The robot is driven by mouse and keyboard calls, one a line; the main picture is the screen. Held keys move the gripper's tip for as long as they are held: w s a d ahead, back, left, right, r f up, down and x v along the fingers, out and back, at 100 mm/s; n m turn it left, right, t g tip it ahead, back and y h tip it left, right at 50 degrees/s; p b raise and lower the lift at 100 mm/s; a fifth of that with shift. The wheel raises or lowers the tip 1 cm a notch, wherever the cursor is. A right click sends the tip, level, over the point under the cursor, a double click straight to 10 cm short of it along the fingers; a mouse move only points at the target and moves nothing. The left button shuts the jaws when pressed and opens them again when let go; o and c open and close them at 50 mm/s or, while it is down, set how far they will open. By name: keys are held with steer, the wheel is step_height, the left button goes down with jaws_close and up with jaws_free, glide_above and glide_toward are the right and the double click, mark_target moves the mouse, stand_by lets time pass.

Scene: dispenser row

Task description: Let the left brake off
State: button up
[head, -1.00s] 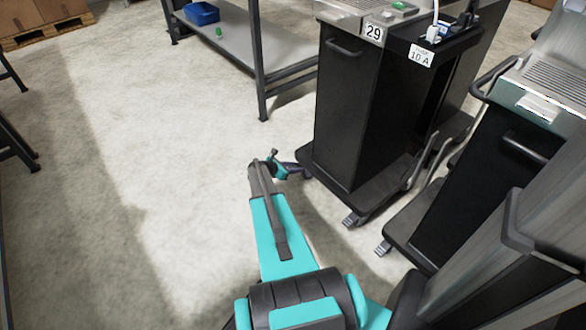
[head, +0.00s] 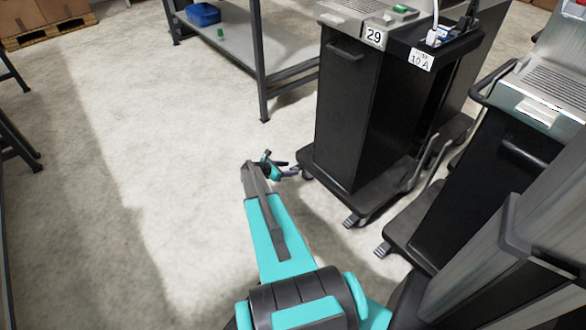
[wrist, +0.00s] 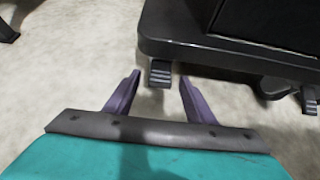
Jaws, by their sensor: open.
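My gripper (head: 287,168) is low over the floor, just left of the near left corner of the dark cart marked 29 (head: 338,110). In the wrist view its two purple fingers (wrist: 160,80) are apart and empty. A small ribbed dark pedal, the left brake (wrist: 160,72), sticks out under the cart's base edge and shows between the fingertips. I cannot tell how far ahead of the tips it is, or whether it is pressed down. A second ribbed pedal (wrist: 310,100) is at the right edge of the wrist view; a pedal also shows in the head view (head: 351,221).
The cart's base (wrist: 185,45) overhangs the pedals. Another dark cart (head: 460,190) stands close on the right, with its own pedal (head: 383,248). A grey shelf table (head: 255,50) is behind.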

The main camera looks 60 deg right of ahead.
steer(key=p+v, duration=0.1)
steer(key=v, duration=0.8)
steer(key=shift+w+a+r, duration=0.1)
steer(key=shift+w+a, duration=0.05)
